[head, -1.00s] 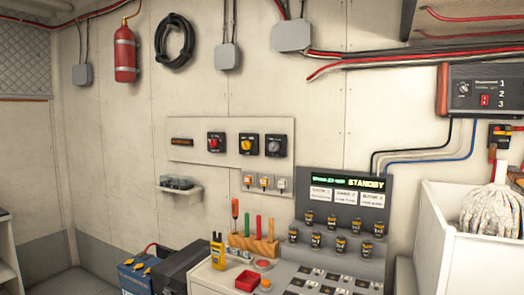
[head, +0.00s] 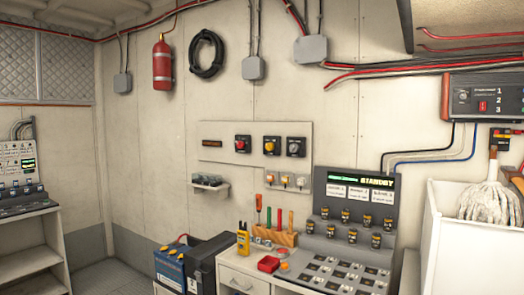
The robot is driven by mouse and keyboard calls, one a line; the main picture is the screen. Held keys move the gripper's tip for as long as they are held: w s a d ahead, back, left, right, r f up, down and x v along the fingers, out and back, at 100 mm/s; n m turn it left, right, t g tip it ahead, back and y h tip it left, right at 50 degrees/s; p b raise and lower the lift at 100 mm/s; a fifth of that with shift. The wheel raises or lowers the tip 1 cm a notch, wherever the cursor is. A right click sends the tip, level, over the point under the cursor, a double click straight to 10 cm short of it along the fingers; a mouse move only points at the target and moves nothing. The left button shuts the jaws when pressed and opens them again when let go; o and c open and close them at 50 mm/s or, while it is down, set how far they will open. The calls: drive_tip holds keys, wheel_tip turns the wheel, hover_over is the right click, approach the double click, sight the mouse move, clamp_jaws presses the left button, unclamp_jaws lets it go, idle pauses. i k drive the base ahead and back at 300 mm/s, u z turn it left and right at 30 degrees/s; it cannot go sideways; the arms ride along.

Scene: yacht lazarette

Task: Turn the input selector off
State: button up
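No label that I can read says input selector, so I cannot tell which control it is. A dark box (head: 486,97) on the right wall has a small round knob (head: 463,95), a red switch (head: 482,106) and the numbers 1, 2, 3. A console (head: 355,197) below the panel shows STANDBY and has several black knobs. Switch positions are too small to read. My gripper is not in view.
A white bin (head: 437,235) with a mop is at right. Left stands a shelf unit (head: 38,252); floor shows between.

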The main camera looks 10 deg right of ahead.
sight(294, 147)
drive_tip(key=u, duration=0.9)
drive_tip(key=i, duration=1.15)
drive_tip(key=u, duration=0.6)
drive_tip(key=i, duration=1.45)
drive_tip(key=z, duration=1.3)
drive_tip(key=i, duration=0.95)
drive_tip(key=z, duration=1)
